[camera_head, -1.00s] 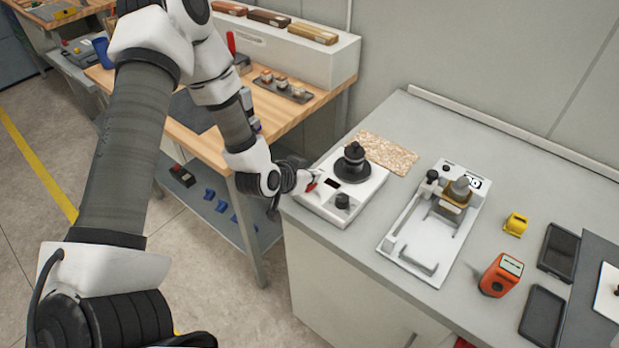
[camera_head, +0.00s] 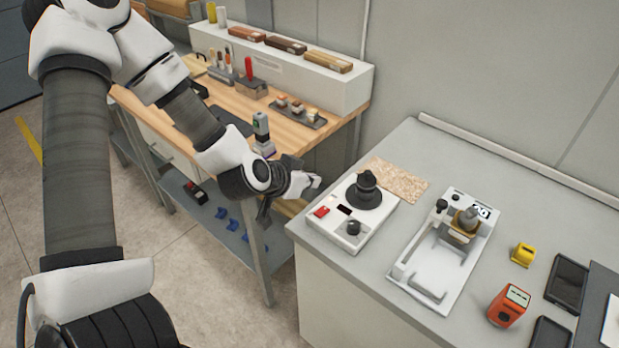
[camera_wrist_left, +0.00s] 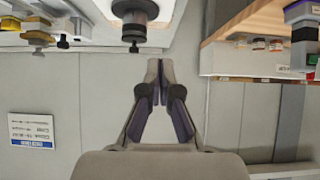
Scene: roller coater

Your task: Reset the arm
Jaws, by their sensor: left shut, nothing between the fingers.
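My left arm comes in from the left in the head view, and its gripper (camera_head: 312,183) is just left of the white device with a black round plate (camera_head: 365,195), above the gap between the two benches. In the left wrist view the fingers (camera_wrist_left: 159,75) are together and empty, with the wall behind them. The device has a red switch (camera_head: 321,211) and a black knob (camera_head: 353,228), both uncovered. My right gripper is not in view.
A white roller-coater fixture (camera_head: 436,262) stands on the grey bench (camera_head: 390,170). An orange device (camera_head: 508,305) and a yellow block (camera_head: 522,254) are at right. The wooden bench (camera_head: 300,135) holds a tray of samples (camera_head: 298,110) and a white shelf (camera_head: 350,85).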

